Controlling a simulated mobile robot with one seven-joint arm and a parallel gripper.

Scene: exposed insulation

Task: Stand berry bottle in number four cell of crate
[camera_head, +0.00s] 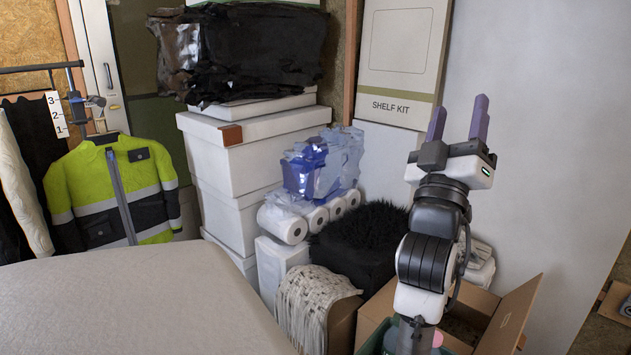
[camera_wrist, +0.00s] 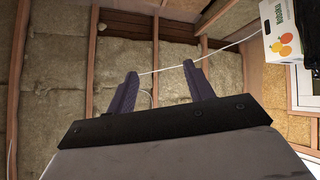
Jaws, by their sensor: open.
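My gripper (camera_head: 459,112) points upward in front of the pale wall, open and empty. At the bottom edge of the head view, a green rim (camera_head: 368,346), perhaps of the crate, shows beside my arm. A bluish rounded thing (camera_head: 390,341) and a small pinkish bit (camera_head: 437,339) show there, partly behind my arm. I cannot tell whether either is the berry bottle. The crate's cells are not visible.
An open cardboard box (camera_head: 508,318) stands at lower right beside my arm. A black furry box (camera_head: 358,243), paper rolls (camera_head: 285,224) and stacked white boxes (camera_head: 240,160) stand behind. A beige covered surface (camera_head: 130,305) fills the lower left. A fruit carton (camera_wrist: 284,33) shows at upper right.

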